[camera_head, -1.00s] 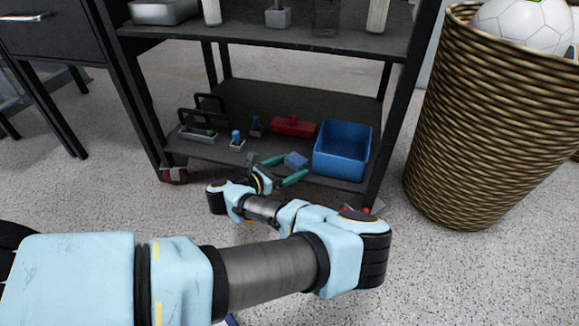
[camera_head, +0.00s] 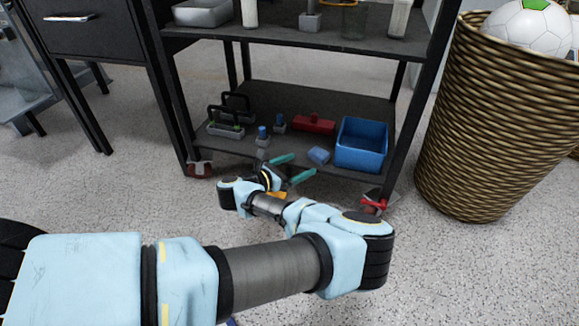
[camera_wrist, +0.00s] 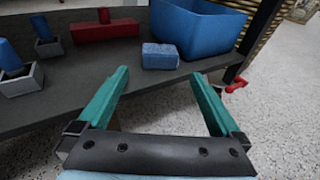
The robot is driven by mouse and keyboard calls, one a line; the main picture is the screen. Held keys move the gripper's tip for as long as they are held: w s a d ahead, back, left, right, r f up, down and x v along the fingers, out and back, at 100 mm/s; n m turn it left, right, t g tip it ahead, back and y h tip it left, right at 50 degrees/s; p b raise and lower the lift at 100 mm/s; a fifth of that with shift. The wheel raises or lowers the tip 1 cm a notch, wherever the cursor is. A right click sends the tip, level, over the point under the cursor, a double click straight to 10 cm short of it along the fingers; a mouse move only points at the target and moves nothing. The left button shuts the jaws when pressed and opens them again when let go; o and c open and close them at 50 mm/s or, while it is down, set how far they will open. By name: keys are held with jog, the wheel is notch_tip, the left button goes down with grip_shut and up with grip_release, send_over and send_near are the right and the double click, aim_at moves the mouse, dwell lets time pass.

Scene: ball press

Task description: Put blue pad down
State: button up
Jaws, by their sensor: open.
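The blue pad (camera_head: 319,155) is a small blue block lying on the lower shelf (camera_head: 225,146), close to its front edge and just left of the blue bin. It also shows in the wrist view (camera_wrist: 160,56), resting flat on the dark shelf. My gripper (camera_head: 300,167) is open and empty in front of the shelf edge. In the wrist view its two green fingers (camera_wrist: 160,80) are spread wide, with the pad lying beyond the fingertips and not touched by them.
The blue bin (camera_head: 362,145) stands at the shelf's right end. A red object (camera_head: 314,123), small blue-topped holders (camera_head: 263,135) and black-handled tools (camera_head: 225,126) stand on the same shelf. An upper shelf (camera_head: 300,40) overhangs. A wicker basket (camera_head: 485,130) stands to the right.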

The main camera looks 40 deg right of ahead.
jog(key=shift+a, duration=0.25)
